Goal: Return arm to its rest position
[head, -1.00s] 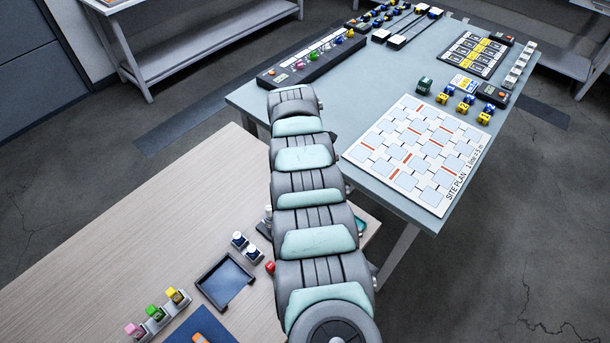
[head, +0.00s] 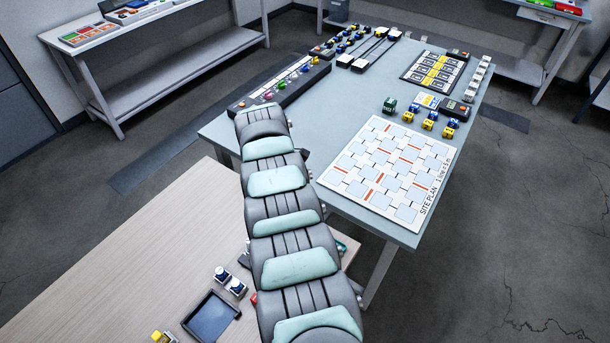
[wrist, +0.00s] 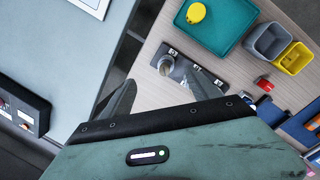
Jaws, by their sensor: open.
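My arm (head: 285,215) stretches across the head view, from the bottom edge up to the near corner of the blue-grey table (head: 218,128). Its far end hides my gripper there. In the wrist view my gripper (wrist: 160,92) shows two dark fingers spread apart, with nothing between them.
A teal tray (wrist: 222,38) holding a yellow round piece (wrist: 196,13) lies beyond the rack. Grey (wrist: 268,42) and yellow (wrist: 295,58) bins and a red item (wrist: 263,83) are to the right. The site plan board (head: 385,168) and several coloured blocks (head: 430,122) occupy the blue-grey table.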

